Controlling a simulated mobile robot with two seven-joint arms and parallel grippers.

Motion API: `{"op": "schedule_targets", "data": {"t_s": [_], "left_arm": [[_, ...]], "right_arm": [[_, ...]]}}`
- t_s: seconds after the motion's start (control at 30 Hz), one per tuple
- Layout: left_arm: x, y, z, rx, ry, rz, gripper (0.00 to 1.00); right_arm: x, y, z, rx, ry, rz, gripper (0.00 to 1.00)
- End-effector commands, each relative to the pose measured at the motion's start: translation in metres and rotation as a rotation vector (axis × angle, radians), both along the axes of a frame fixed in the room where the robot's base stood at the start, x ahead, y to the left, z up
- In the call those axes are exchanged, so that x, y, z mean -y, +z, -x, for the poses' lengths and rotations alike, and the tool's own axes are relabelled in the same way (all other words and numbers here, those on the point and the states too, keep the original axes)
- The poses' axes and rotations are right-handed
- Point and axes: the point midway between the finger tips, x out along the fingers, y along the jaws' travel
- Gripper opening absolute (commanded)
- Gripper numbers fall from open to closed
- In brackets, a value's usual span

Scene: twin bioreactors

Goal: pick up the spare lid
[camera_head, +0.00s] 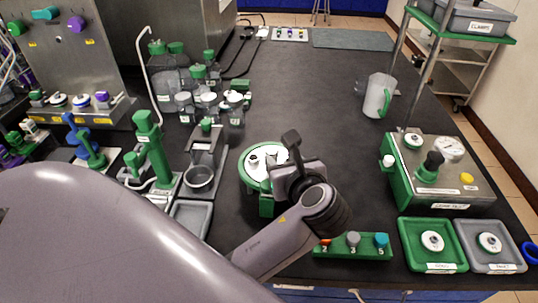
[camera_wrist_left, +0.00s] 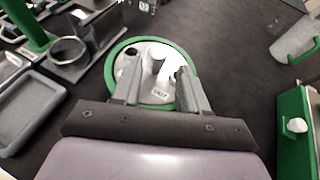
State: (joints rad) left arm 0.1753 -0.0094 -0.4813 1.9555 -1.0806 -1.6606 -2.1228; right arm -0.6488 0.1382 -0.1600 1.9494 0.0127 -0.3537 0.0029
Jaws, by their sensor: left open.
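A round white lid (camera_head: 257,160) with ports or holes in its top sits on a green round stand (camera_head: 246,183), mid-table. I take it for the spare lid. In the left wrist view the lid (camera_wrist_left: 151,52) lies inside the green ring (camera_wrist_left: 112,62) and carries a small label that I cannot read surely. My left gripper (camera_head: 284,164) is over the right side of the lid in the head view. In the left wrist view its fingers (camera_wrist_left: 158,82) are apart, above the lid, with a raised white part between them. Contact cannot be told. My right gripper is not in view.
A grey bowl holder (camera_head: 201,178) and grey tray (camera_head: 190,217) stand left of the lid. A green block with numbered knobs (camera_head: 353,247) lies at the front. A green-grey tester box (camera_head: 440,175) and a clear jug (camera_head: 377,97) stand right.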

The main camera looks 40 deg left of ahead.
Motion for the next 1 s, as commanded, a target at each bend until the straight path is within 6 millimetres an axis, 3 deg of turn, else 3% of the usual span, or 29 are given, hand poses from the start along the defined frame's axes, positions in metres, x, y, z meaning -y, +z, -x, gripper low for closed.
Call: {"op": "schedule_targets", "data": {"t_s": [0.5,0.87,1.0], "left_arm": [[-0.048,-0.022,-0.032,-0.002,0.002,-0.004,0.43],[-0.055,-0.027,-0.038,0.0,0.001,0.0,0.43],[-0.055,-0.027,-0.037,0.0,0.001,0.0,0.0]], "right_arm": [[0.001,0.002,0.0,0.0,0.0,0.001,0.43],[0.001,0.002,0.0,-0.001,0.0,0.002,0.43],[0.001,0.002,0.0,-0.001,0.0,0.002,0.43]]}}
